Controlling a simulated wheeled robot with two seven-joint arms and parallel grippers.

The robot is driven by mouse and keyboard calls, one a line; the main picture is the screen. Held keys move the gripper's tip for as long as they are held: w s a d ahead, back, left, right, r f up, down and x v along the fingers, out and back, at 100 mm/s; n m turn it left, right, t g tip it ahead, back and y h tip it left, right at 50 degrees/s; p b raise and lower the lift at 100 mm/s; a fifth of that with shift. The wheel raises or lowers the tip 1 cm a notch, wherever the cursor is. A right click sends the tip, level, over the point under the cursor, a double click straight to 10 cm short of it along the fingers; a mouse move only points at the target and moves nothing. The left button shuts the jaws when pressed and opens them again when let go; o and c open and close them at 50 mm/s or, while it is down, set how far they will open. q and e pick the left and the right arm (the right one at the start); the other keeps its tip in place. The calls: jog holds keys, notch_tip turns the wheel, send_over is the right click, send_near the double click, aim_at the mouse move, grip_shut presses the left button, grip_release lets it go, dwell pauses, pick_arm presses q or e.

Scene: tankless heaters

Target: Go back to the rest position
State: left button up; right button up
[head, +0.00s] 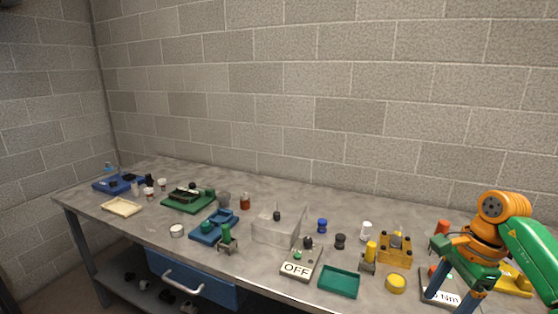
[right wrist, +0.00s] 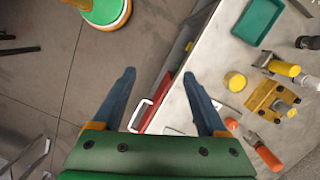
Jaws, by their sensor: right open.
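My right gripper (head: 457,296) is at the right end of the workbench in the head view, with its blue fingers pointing down. In the right wrist view my right gripper (right wrist: 158,82) has its two fingers wide apart with nothing between them. It hangs over the bench's front edge, with floor and a red drawer with a pale handle (right wrist: 142,114) behind the fingers. My left gripper is not in either view.
The grey workbench (head: 290,189) holds several fixtures: an OFF box (head: 297,268), a green tray (head: 339,281), a clear cover (head: 275,226) and a yellow block (head: 396,248). A yellow cap (right wrist: 235,81) and an orange-handled clamp (right wrist: 267,156) lie right of the fingers. A block wall stands behind.

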jog(key=w+a+f+m+t+y, duration=0.2)
jog(key=w+a+f+m+y, duration=0.25)
jog(key=a, duration=0.45)
jog(key=w+a+f+m+t+y, duration=0.25)
jog(key=a+f+m+y, duration=0.2)
jog(key=a, duration=0.45)
notch_tip(320, 180, down, 12)
jog(key=w+m+t+h, duration=0.2)
jog(key=m+t, duration=0.5)
jog(key=m, duration=1)
jog(key=s+d+f+m+g+h, duration=0.15)
jog(key=s+f+m+h, duration=0.25)
jog(key=s+f+m, duration=0.4)
jog(key=s+d+f+m+g+h, duration=0.1)
jog(key=s+d+f+m+h, duration=0.25)
jog(key=f+m, duration=0.4)
jog(key=s+f+m+g, duration=0.2)
jog(key=s+f+m, duration=0.1)
jog(key=s, duration=0.6)
jog(key=s+a+f+m+g+h, duration=0.1)
jog(key=s+f, duration=0.4)
jog(key=s, duration=0.5)
jog(key=s+f+m+g, duration=0.4)
jog(key=s+g, duration=0.1)
jog(key=s, duration=0.4)
jog(key=shift+s+a+m+h, duration=0.35)
jog(key=shift+a, duration=0.05)
